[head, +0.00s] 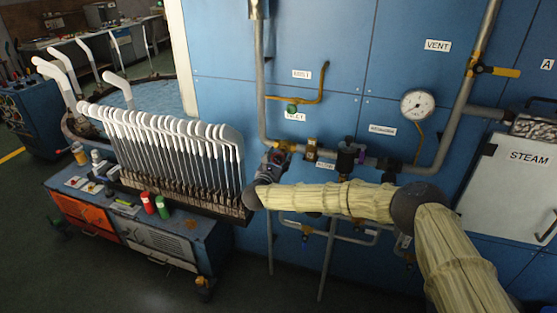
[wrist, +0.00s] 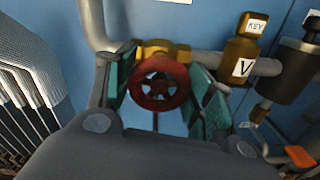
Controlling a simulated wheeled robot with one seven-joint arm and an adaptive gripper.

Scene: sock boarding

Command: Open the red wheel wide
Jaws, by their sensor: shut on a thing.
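The red wheel (wrist: 159,84) is a small dark red handwheel with spokes, on a brass valve body (wrist: 163,51) on the grey pipe. In the wrist view my gripper (wrist: 160,88) has its teal-padded fingers on the left and right of the wheel, closed against its rim. In the head view my gripper (head: 272,160) is at the pipework left of centre, at the end of my cloth-covered arm. The wheel is hidden there behind my gripper and wrist.
A rack of white sock boards (head: 165,140) stands close on the left. A pressure gauge (head: 417,104) and a yellow-handled vent valve (head: 495,71) are up right.

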